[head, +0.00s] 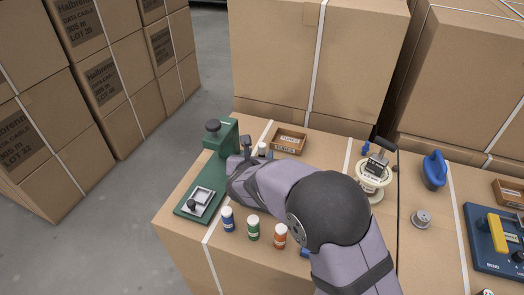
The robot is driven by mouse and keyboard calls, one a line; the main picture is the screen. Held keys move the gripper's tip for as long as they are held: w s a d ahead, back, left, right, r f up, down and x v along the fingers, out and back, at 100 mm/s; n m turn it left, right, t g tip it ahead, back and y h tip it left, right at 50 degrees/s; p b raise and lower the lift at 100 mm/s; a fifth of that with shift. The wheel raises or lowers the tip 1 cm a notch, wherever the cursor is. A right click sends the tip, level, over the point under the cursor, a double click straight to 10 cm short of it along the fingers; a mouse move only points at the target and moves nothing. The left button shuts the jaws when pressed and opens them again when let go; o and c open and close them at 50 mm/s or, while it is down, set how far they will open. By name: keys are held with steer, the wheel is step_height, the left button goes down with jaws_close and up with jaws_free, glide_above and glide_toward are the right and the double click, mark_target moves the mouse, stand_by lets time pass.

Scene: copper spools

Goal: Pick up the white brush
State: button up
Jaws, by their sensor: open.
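My gripper (244,150) is at the end of my arm, over the carton top beside the green press (224,150). Its jaws are open, and I see nothing held between them. A small white object (262,149) stands just right of the gripper, partly hidden by my arm. It is too small to tell whether it is the white brush or a bottle. I cannot make out a white brush anywhere else; my arm hides part of the carton top.
Blue (228,219), green (253,228) and orange (280,236) bottles stand in front of my arm. A cream spool (372,178), a blue tool (434,171) and a blue panel (485,250) are to the right. Tall cartons (300,60) stand behind.

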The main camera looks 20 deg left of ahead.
mark_target(261, 151)
steer(key=shift+p+x, duration=0.35)
steer(key=shift+x, duration=1.95)
jaws_close()
